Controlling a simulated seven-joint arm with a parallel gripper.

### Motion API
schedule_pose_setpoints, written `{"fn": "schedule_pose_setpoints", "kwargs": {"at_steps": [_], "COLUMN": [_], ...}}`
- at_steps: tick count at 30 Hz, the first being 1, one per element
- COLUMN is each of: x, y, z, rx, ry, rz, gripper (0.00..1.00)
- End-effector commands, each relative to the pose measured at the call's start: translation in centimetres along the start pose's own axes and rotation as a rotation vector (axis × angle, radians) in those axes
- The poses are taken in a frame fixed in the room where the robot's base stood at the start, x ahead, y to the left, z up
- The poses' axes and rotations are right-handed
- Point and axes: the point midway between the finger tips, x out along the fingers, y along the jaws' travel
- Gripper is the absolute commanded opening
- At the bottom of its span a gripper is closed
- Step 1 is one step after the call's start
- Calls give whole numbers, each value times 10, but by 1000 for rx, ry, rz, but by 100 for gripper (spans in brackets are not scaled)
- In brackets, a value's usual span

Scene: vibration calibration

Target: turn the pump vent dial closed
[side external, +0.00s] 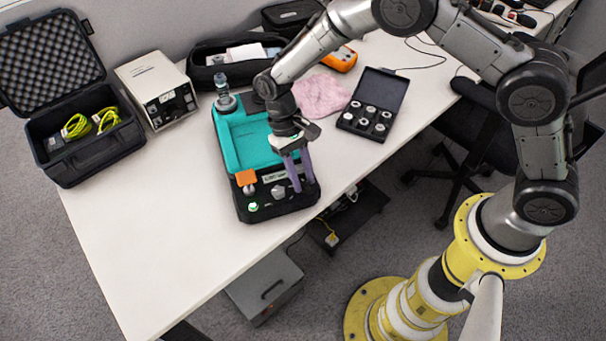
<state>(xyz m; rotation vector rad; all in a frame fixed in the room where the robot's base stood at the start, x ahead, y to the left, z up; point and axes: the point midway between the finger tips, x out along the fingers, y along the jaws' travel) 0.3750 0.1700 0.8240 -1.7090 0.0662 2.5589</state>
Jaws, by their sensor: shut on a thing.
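The pump (231,160) is a black unit with a teal top, standing near the front edge of the white table. Its front panel carries a grey knob (278,191), a green-lit button (253,206) and an orange part (246,177). My gripper (304,185) points down at the right end of this panel, with its purple fingers at panel height. It is shut on the vent dial, which is mostly hidden between the fingers. The dial's marks and angle are too small to read.
An open black case of small round parts (376,87) and a pink cloth (320,95) lie to the right and behind. A white box (157,88) and an open foam-lined case (98,150) stand at left. The table's front left (150,245) is clear.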

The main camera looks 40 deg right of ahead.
Motion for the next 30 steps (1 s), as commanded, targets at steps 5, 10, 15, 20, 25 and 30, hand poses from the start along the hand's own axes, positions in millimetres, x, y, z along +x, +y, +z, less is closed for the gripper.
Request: {"fn": "schedule_pose_setpoints", "kwargs": {"at_steps": [5,10,15,20,25,30], "x": [-1,-1,-1,-1,-1,-1], "y": [-2,-3,-4,-4,-4,-4], "z": [0,0,0,1,1,1], "rx": [-149,-270,-361,-417,-448,-458], "ry": [1,2,2,2,2,2], "rz": [62,112,149,173,185,190], "gripper": [0,0,0,0,0,0]}}
